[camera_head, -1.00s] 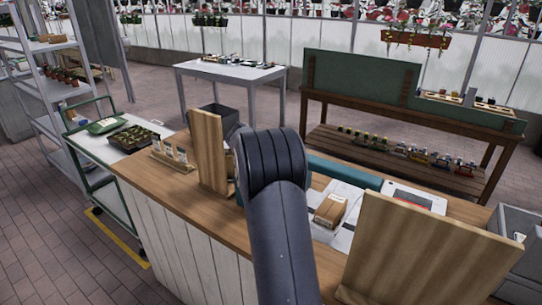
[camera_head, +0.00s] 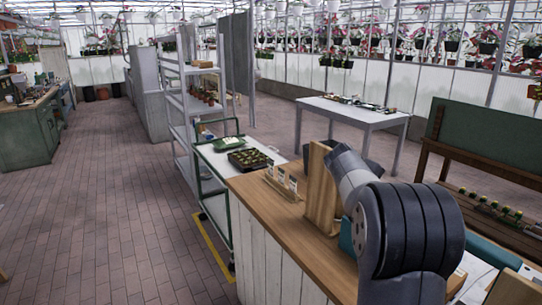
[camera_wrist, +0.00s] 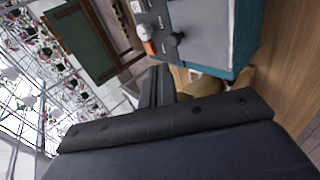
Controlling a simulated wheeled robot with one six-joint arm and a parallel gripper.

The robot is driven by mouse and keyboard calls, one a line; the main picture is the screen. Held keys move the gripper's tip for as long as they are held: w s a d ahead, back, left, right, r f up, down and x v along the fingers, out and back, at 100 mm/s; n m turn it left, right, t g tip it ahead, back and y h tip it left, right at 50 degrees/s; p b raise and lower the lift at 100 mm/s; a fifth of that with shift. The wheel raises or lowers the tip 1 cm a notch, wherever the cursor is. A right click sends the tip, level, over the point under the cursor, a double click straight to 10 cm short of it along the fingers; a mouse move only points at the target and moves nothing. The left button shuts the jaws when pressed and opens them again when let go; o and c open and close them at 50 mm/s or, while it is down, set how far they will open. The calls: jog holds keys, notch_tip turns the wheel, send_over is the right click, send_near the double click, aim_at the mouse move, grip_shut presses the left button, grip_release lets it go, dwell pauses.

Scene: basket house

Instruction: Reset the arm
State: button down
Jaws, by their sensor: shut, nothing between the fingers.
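My gripper (camera_wrist: 160,88) shows in the wrist view as dark fingers side by side, shut and empty. In the wrist view a grey surface with a teal side (camera_wrist: 215,40) lies past the fingertips, with a small orange-and-white item (camera_wrist: 148,42) and a dark item near it. In the head view my arm rises at the lower right, bent over the wooden counter (camera_head: 258,195). It hides part of the counter, and the gripper itself is out of sight there.
An upright wooden board (camera_head: 321,190) stands on the counter beside my arm. A green cart (camera_head: 206,165) with trays adjoins the counter's far end. A white table (camera_head: 350,112) and a green-backed bench (camera_head: 480,138) stand behind. The brick aisle at left is clear.

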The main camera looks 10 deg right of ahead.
jog(key=shift+f, duration=0.1)
jog(key=p+x, duration=0.2)
jog(key=x, duration=0.8)
jog(key=shift+w+d+f, duration=0.1)
jog(key=shift+d+f, duration=0.1)
jog(key=shift+d, duration=0.05)
jog(key=shift+r, duration=0.1)
jog(key=shift+a, duration=0.1)
